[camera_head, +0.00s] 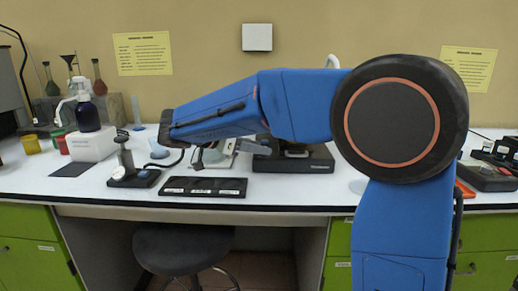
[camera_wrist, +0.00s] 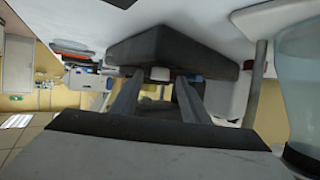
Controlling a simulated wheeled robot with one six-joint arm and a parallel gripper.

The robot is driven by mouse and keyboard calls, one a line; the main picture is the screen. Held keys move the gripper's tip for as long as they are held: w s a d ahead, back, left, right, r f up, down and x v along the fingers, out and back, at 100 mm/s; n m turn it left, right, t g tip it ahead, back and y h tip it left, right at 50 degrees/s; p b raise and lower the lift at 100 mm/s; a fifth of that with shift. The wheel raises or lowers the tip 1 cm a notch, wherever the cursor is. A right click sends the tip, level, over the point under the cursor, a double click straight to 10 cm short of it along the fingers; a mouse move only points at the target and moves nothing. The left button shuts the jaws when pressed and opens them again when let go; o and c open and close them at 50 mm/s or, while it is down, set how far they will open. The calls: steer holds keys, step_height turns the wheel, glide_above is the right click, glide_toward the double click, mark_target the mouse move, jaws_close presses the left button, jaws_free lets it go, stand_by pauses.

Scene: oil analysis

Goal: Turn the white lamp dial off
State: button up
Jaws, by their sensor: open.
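In the wrist view a small white dial (camera_wrist: 160,73) sits on the front face of a dark, block-shaped base (camera_wrist: 205,62). My gripper (camera_wrist: 157,80) is open, with one finger on each side of the dial in this view. I cannot tell whether the fingers touch it. In the head view my blue arm reaches left over the bench and hides part of what lies behind it. The dial cannot be made out there.
The white bench (camera_head: 75,186) carries a black tray (camera_head: 203,187), a small dark stand (camera_head: 134,178), a black box (camera_head: 322,166) and a pump bottle (camera_head: 87,115). A stool (camera_head: 183,245) stands in front. A clear vessel (camera_wrist: 300,75) is close on the right in the wrist view.

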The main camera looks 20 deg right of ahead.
steer(key=shift+w+d+f, duration=0.2)
steer(key=shift+d+f, duration=0.05)
steer(key=shift+d, duration=0.3)
steer(key=c, duration=1.1)
steer(key=shift+o, duration=0.2)
